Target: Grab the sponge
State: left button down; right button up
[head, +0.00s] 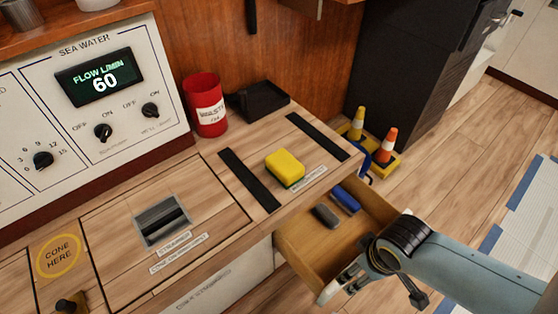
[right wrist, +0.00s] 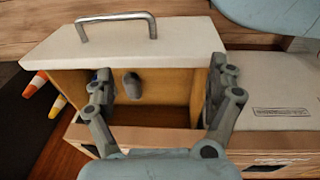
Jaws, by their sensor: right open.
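The yellow sponge (head: 285,163) with a green underside lies on the wooden counter between two black strips. My right gripper (head: 378,284) is open and empty at the front of the open drawer (head: 297,257), to the right of and nearer than the sponge. In the right wrist view, the open fingers (right wrist: 161,80) spread over the drawer, with its white front (right wrist: 120,42) and metal handle beyond. The sponge does not show in that view. My left gripper is not in view.
A red waste cup (head: 206,108) and black tray (head: 262,101) stand behind the sponge. Yellow and orange cones (head: 386,146) stand beyond the counter's end. The counter around the sponge is clear.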

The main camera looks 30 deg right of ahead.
jog(key=w+a+r+b, duration=0.1)
jog(key=w+r, duration=0.5)
jog(key=r, duration=0.4)
notch_tip(320, 180, up, 4)
jog(key=g+y+b, duration=0.1)
jog(key=g, duration=0.1)
send_over(287, 164)
jog(key=shift+w+f, duration=0.1)
jog(key=shift+w, duration=0.1)
notch_tip(287, 164, down, 4)
jog(key=shift+f+b, duration=0.1)
jog(key=shift+b, duration=1.1)
jog(key=f+b, duration=0.1)
jog(key=f, duration=0.1)
jog(key=f+b, duration=0.2)
jog(key=f, duration=0.1)
jog(key=shift+s+f, duration=0.2)
jog(key=shift+f, duration=0.4)
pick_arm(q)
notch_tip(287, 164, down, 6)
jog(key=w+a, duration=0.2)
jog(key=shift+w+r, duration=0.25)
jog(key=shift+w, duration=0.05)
pick_arm(e)
jog(key=c, duration=1)
